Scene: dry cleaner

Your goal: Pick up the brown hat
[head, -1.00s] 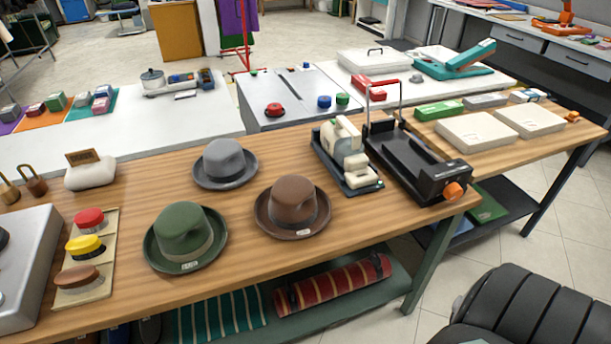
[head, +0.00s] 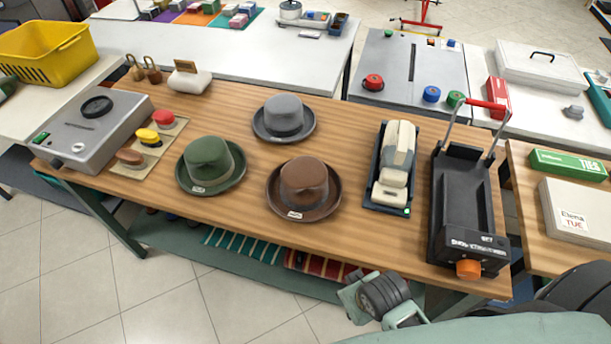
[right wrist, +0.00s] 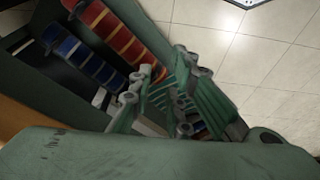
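The brown hat (head: 304,188) sits upright on the wooden table, with a dark band and a small white tag at its front. A green hat (head: 211,164) is to its left and a grey hat (head: 284,118) is behind it. My right gripper (head: 364,294) is low in the head view, in front of the table's front edge, apart from the brown hat. The right wrist view shows its fingers (right wrist: 163,80) spread and empty, over the striped rolls and floor below. The hat is not in the right wrist view. My left gripper is not in view.
A tape dispenser-like device (head: 391,170) and a black press (head: 465,200) stand right of the brown hat. Striped rolls (right wrist: 120,35) lie on the shelf underneath.

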